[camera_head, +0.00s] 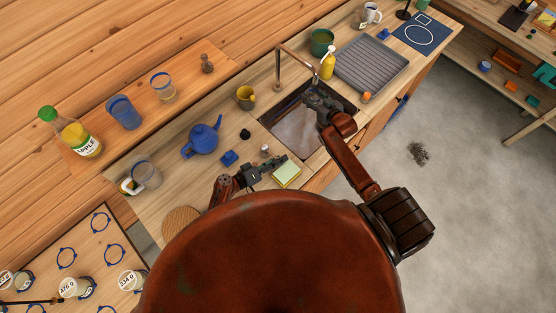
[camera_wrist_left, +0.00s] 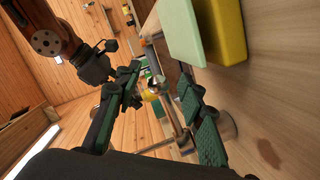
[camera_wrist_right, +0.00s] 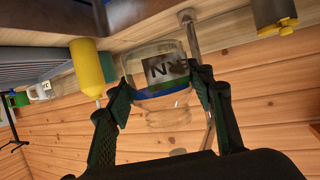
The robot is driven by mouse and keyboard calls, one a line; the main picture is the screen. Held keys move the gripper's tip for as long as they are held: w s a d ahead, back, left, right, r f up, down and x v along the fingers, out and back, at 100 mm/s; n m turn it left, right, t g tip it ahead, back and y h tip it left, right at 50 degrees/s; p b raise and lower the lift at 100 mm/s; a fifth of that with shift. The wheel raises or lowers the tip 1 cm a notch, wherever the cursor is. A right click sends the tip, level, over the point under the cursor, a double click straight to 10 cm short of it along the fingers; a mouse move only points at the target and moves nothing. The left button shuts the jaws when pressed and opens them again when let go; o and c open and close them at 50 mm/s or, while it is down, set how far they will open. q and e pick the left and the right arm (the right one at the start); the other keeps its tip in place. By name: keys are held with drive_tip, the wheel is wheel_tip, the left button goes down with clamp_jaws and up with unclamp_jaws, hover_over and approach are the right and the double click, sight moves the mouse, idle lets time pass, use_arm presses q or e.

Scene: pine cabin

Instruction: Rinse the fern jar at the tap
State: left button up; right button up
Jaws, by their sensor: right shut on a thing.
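My right gripper (camera_head: 318,98) is over the sink (camera_head: 298,130), beside the tap (camera_head: 280,72). In the right wrist view its fingers (camera_wrist_right: 160,98) are shut on a clear glass jar, the fern jar (camera_wrist_right: 145,84). The dark label shows part of its lettering, inverted like the rest of that view, and a blue-green band runs beside it. The jar is mostly hidden by the gripper in the head view. A metal pipe of the tap (camera_wrist_right: 194,38) rises behind the jar. My left gripper (camera_head: 268,173) is open and empty above the counter; its spread fingers show in the left wrist view (camera_wrist_left: 165,105).
A green-yellow sponge (camera_head: 286,174) lies close by my left gripper. A yellow soap bottle (camera_head: 327,64) and grey drying rack (camera_head: 371,66) stand beyond the sink. A glass (camera_head: 147,174) is farther left.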

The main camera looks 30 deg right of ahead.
use_arm(q)
drive_tip(key=shift+c, duration=0.6)
clamp_jaws()
